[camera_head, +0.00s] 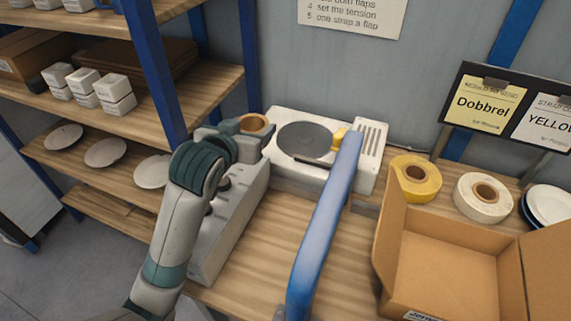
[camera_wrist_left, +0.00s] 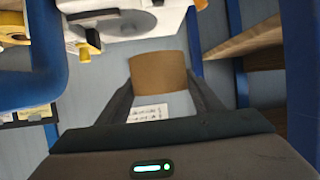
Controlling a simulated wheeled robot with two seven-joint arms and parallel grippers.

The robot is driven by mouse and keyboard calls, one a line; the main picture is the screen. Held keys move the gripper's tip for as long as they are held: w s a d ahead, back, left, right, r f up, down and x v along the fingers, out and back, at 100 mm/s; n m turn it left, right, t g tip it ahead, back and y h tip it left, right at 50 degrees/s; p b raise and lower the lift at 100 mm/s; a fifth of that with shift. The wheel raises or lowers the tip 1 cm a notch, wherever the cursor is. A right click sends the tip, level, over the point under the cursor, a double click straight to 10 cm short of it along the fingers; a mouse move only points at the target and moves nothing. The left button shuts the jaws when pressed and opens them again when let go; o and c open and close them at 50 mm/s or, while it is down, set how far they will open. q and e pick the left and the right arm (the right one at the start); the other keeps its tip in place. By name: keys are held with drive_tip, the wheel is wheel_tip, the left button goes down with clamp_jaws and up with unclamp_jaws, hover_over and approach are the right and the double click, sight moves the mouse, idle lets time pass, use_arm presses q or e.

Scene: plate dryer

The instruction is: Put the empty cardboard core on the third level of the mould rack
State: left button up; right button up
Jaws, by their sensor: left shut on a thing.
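My left gripper (camera_head: 246,130) is shut on the cardboard core (camera_head: 254,123), a short brown ring. It is held at the left end of the white machine (camera_head: 281,172). In the left wrist view the core (camera_wrist_left: 158,84) sits between the two dark fingers. The mould rack (camera_head: 190,92), with blue posts and wooden shelves, stands at the left. One shelf holds white blocks (camera_head: 88,87); the shelf below holds white plates (camera_head: 105,152). My right gripper is not in view.
A blue bar (camera_head: 325,220) rises over the bench (camera_head: 255,265). Yellow tape (camera_head: 428,186), a white roll (camera_head: 502,209) and an open cardboard box (camera_head: 440,275) are at the right. A rack post (camera_head: 158,75) stands close to my left arm.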

use_arm(q)
drive_tip(key=s+a+r+n+y+b, duration=0.2)
drive_tip(key=a+r, duration=0.4)
drive_tip(key=a, duration=0.2)
drive_tip(key=shift+s+a+r+y, duration=0.2)
drive_tip(key=shift+s+a+y, duration=0.1)
drive_tip(key=shift+y, duration=0.1)
drive_tip(key=shift+d, duration=0.1)
